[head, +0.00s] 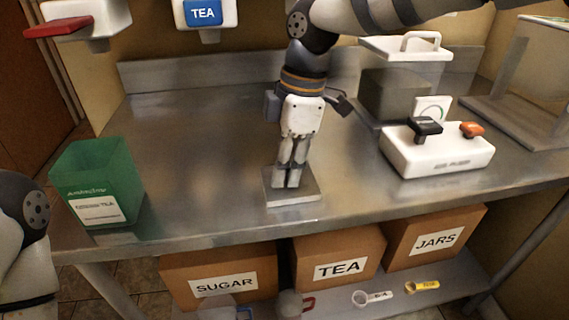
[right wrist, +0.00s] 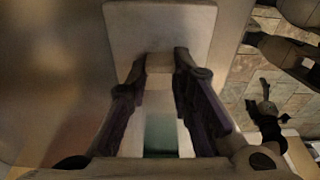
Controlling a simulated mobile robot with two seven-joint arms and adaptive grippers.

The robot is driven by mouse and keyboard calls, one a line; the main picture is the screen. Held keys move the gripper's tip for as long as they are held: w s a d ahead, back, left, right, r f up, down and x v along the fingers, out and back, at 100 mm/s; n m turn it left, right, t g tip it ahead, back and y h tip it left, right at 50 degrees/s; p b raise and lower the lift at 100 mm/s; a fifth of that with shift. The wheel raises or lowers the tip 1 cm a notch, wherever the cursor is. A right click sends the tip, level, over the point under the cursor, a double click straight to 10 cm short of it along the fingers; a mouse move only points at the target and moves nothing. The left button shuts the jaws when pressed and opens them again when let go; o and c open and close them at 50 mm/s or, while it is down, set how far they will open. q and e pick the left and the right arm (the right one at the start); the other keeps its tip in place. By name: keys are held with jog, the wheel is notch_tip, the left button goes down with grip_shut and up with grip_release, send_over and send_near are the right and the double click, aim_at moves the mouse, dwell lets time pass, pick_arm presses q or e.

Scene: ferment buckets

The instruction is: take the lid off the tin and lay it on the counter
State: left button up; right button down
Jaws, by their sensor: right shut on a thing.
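The green tin (head: 97,185) stands upright at the left of the steel counter. Its top is uncovered and a white label is on its front. The lid, a flat grey square plate (head: 309,189), is near the counter's front edge, right of the tin. My right gripper (head: 288,182) points down and is shut on the lid's raised grip. The right wrist view shows this block-like grip (right wrist: 160,62) between the fingers, with the plate (right wrist: 160,25) beyond. The lid looks level, at or very close to the counter; I cannot tell if it touches. My left gripper is out of view.
Bare counter (head: 200,130) lies between tin and lid. A white device (head: 440,158) with black and orange knobs stands at the right, a lidded grey box (head: 395,95) behind it. Cardboard boxes (head: 337,262) sit on the shelf below.

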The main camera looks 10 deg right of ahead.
jog(key=c, duration=1.4)
grip_release()
jog(key=shift+f, duration=0.1)
